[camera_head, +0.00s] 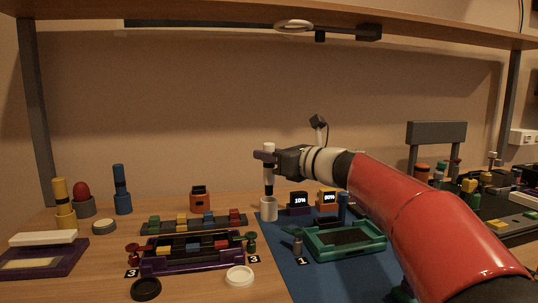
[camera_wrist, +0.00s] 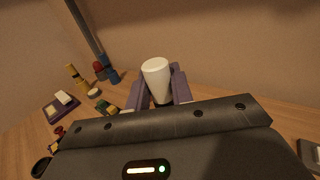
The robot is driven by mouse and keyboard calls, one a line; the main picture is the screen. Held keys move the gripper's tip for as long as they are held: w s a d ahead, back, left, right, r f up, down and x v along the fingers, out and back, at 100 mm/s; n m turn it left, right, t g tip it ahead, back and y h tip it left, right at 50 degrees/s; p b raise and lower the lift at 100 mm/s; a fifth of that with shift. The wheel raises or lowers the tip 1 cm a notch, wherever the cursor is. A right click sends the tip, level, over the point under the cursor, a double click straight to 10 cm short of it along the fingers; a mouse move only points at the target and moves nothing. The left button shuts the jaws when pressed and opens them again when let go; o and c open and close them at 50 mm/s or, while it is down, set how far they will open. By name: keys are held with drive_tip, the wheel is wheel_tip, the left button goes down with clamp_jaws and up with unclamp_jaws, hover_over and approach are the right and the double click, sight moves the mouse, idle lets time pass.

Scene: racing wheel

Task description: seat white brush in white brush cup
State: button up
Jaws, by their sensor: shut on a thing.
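The white brush (camera_head: 269,178) is upright in my gripper (camera_head: 265,155), with its white body above and a dark lower end. My gripper's purple fingers are shut around its upper part. In the wrist view the brush's white top (camera_wrist: 156,72) stands up between the fingers of my gripper (camera_wrist: 160,88). The white brush cup (camera_head: 268,210) stands on the table directly below the brush. The brush's dark lower end is at the cup's rim; I cannot tell whether it is inside. The cup is hidden in the wrist view.
Small display blocks (camera_head: 298,203) and a green tray (camera_head: 345,238) stand on the blue mat right of the cup. A long rack of coloured pieces (camera_head: 195,222) and an orange holder (camera_head: 200,200) are left. A yellow brush (camera_head: 62,205) and blue brush (camera_head: 122,190) stand far left.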

sight(273, 178)
drive_tip(key=shift+f+b, duration=2.25)
drive_tip(key=shift+f, duration=0.55)
drive_tip(key=o, duration=1)
drive_tip(key=shift+o, duration=0.2)
drive_tip(key=v, duration=0.7)
drive_tip(key=shift+s+d, duration=0.25)
drive_tip(key=shift+d, duration=0.1)
